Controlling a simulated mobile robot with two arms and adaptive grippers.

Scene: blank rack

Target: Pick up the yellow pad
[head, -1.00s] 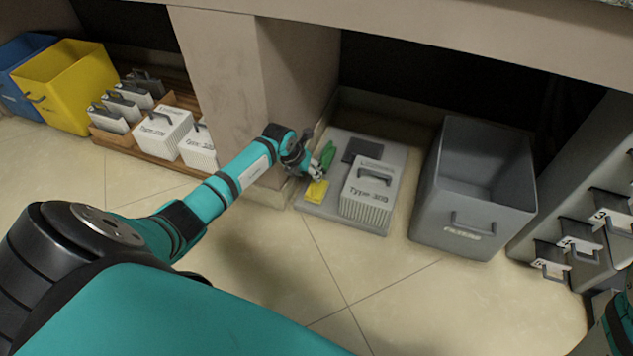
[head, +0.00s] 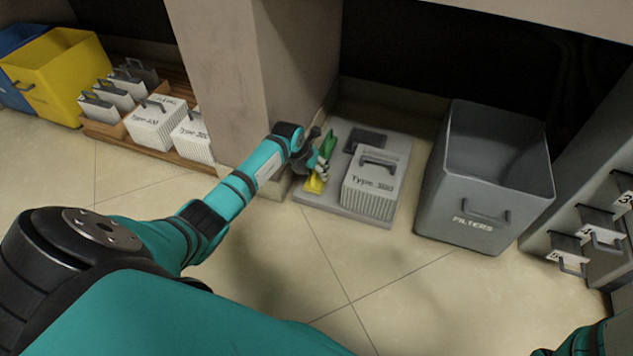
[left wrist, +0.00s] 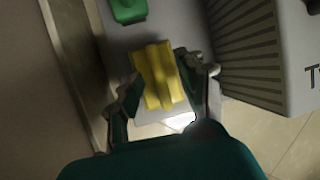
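The yellow pad (head: 314,184) is at the front left of the grey board (head: 340,204) on the floor. In the left wrist view the pad (left wrist: 157,76) sits between the two fingers and is bunched into a raised ridge. My left gripper (head: 318,172) is shut on it from both sides; it also shows in the left wrist view (left wrist: 165,90). I cannot tell whether the pad is clear of the board. My right gripper is out of view.
A green object (head: 328,143), a dark flat piece (head: 366,140) and a white Type 300 filter box (head: 370,190) are on the board. A grey FILTERS bin (head: 480,190) stands to the right. A wall pillar (head: 225,90) is close on the left.

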